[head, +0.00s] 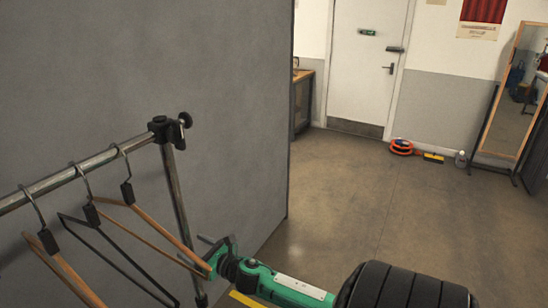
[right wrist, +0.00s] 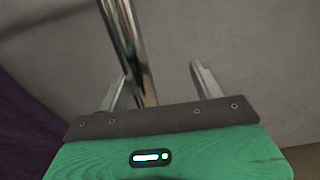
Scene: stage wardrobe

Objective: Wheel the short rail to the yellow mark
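The short rail (head: 80,172) is a metal garment rack at the left of the head view. Its top bar ends in a black clamp joint with a knob, above an upright post (head: 175,190). Several hangers (head: 150,230) hang from the bar. My right gripper (head: 207,250), green, is at the lower part of this post. In the right wrist view its fingers (right wrist: 160,82) stand apart with the post (right wrist: 130,45) between them, nearer the left finger. A yellow strip (head: 244,299) shows at the bottom edge, partly hidden by my arm; I cannot tell if it is the mark. My left gripper is out of view.
A grey partition (head: 225,100) stands close behind the rail. Open floor (head: 335,200) lies to its right. By the far wall are a white door (head: 365,60), an orange reel (head: 401,147), a yellow item (head: 433,157) and a standing mirror (head: 513,90).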

